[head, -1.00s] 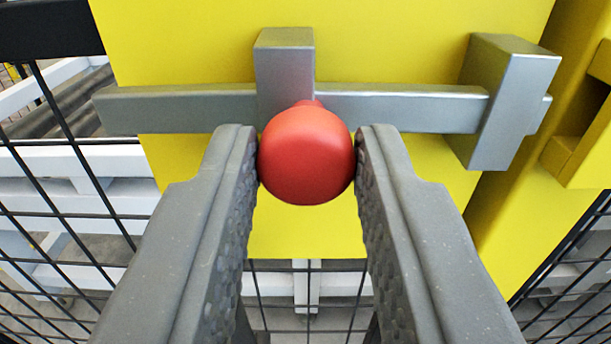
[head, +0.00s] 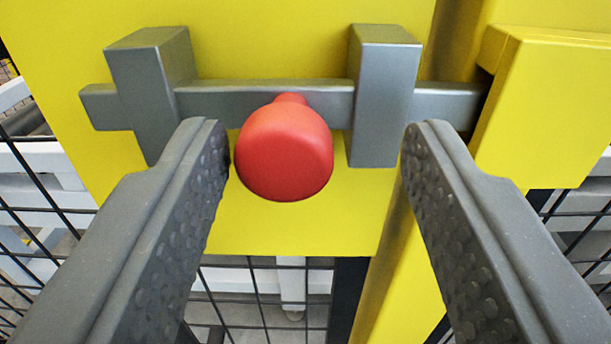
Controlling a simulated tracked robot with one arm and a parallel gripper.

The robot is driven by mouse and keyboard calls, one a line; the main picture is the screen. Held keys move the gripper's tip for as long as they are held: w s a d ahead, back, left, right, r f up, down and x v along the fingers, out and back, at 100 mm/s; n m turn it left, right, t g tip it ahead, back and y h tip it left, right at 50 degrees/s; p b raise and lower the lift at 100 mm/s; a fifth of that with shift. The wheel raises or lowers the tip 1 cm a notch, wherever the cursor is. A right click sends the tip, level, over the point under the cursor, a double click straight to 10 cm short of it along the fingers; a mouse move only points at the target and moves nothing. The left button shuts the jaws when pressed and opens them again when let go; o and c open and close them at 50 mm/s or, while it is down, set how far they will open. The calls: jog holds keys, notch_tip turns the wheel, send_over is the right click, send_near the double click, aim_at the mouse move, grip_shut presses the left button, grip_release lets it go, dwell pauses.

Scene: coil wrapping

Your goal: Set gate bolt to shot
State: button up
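The gate bolt (head: 240,104) is a grey bar lying level through two grey guide blocks, the left block (head: 152,88) and the right block (head: 384,96), on a yellow plate (head: 270,35). Its right end runs across the gap into the yellow keeper (head: 545,110) on the post. The red knob (head: 285,150) stands out from the bar between the blocks, nearer the right one. My gripper (head: 318,145) is open around the knob. The left finger is close beside the knob; the right finger is well clear of it. Whether the left finger touches cannot be told.
The yellow post (head: 390,285) stands right of the plate. Black wire mesh (head: 255,300) lies below and to both sides, with white framework behind it. The space below the knob, between my fingers, is clear.

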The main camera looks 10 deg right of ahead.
jog(key=shift+a, duration=0.2)
jog(key=b+v, duration=0.1)
jog(key=v, duration=1.2)
jog(key=shift+s, duration=0.35)
